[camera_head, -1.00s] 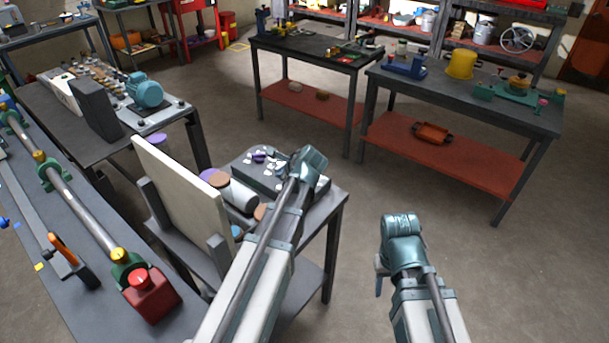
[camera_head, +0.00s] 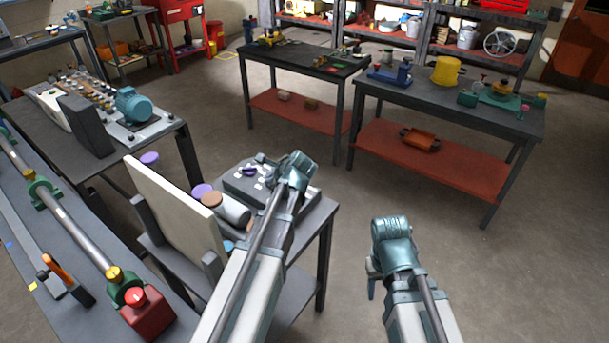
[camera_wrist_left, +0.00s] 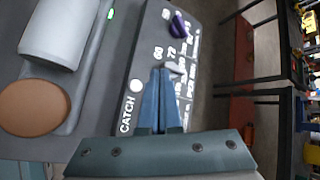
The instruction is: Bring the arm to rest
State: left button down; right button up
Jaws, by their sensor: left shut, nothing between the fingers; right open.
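My left arm reaches up from the bottom of the head view. My left gripper (camera_head: 268,163) is at the dark control box (camera_head: 236,184) on the small bench. In the left wrist view its fingers (camera_wrist_left: 160,98) are together with nothing between them. They overlap the panel face (camera_wrist_left: 138,62), beside a CATCH label and a purple knob (camera_wrist_left: 180,25). I cannot tell whether they touch the panel. My right gripper (camera_head: 371,277) is open and empty over bare floor at the lower right, its fingers partly hidden by the wrist.
A teal motor (camera_head: 133,105) is on the left bench. A yellow bucket (camera_head: 446,70) is on the right bench. Floor (camera_head: 480,270) at right is clear.

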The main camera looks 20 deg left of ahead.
pick_arm(q)
jog(key=s+d+f+n+g+h, duration=0.3)
jog(key=s+d+n, duration=0.3)
jog(key=s+d, duration=0.6)
jog(key=s+d+f+n+g+h, duration=0.2)
jog(key=s+d+n, duration=0.4)
jog(key=s+d, duration=0.6)
jog(key=shift+d+f+n+g+h, duration=0.4)
jog(key=shift+d+f+h, duration=0.1)
jog(key=shift+d+f, duration=0.25)
